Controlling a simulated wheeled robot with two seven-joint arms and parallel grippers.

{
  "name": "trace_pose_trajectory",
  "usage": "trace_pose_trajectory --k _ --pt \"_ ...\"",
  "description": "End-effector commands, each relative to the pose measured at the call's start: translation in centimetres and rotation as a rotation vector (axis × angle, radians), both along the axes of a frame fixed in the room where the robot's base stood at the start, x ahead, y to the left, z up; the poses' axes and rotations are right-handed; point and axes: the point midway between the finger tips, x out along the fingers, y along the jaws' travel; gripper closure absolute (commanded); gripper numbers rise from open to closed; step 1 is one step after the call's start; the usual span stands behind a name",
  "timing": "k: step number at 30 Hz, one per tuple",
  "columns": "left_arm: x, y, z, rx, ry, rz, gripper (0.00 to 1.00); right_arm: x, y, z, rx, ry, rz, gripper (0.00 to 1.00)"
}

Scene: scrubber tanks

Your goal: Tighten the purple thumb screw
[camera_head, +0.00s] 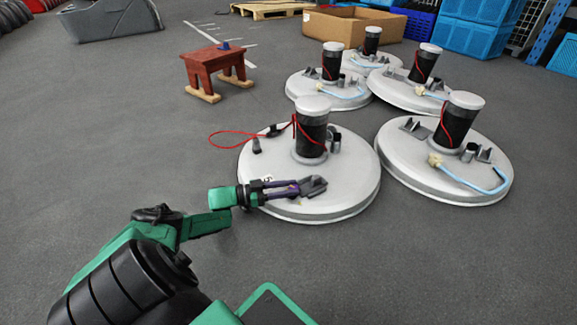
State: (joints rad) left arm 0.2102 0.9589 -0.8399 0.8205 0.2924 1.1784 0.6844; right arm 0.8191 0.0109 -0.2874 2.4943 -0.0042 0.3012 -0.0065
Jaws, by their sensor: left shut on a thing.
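The nearest white scrubber tank lid (345,190) is round, with a black, white-capped cylinder standing on it. A dark grey bracket (314,186) sits at its front. My left gripper (297,189) reaches in from the left over the front of this lid, with its fingers at the bracket. A purple part (283,190) shows between the fingers, and the gripper is shut on it; I take it for the purple thumb screw. The fingers hide most of it, so its seating and how tight it is cannot be told. My right gripper is not in view.
A red cable (228,146) loops off the lid's left side. Another lid with a light blue hose (487,190) stands close on the right, and several more stand behind. A small red stool (213,58) stands at the back left. Floor to the left is clear.

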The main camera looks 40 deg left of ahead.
Motion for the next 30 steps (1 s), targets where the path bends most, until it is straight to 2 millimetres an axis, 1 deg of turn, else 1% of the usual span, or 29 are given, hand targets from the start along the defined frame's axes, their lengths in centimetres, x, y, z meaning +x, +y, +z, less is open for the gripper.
trace_pose_trajectory --k 2,3,5,6,14,17,20,23,24,27,30 --pt "0.0 -0.1 0.1 -0.003 -0.003 -0.003 1.0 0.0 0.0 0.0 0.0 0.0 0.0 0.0" --pt "0.0 -0.1 0.1 -0.003 -0.004 -0.003 0.58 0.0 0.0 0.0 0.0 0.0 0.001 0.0" --pt "0.0 -0.1 0.1 -0.002 -0.003 -0.002 0.35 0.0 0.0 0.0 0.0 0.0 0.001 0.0" --pt "0.0 -0.1 0.1 -0.002 -0.003 -0.002 0.31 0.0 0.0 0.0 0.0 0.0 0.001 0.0" --pt "0.0 0.0 0.1 -0.002 -0.002 0.0 0.31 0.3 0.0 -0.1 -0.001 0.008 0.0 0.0" --pt "-0.5 0.4 0.1 -0.001 -0.001 0.001 0.31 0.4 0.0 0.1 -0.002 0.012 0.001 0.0" --pt "-1.9 1.4 0.2 0.0 0.001 0.003 0.31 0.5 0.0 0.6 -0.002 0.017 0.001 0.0" --pt "-4.2 3.1 0.1 0.002 0.002 0.004 0.31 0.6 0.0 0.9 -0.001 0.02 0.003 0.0" --pt "-5.2 3.9 0.1 0.002 0.002 0.004 0.31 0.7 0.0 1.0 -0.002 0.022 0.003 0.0" --pt "-7.7 5.7 -0.1 0.002 0.003 0.002 0.31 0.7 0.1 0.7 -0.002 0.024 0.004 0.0" --pt "-9.7 7.1 -0.2 0.001 0.001 0.002 0.31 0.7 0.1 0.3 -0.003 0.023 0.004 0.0"
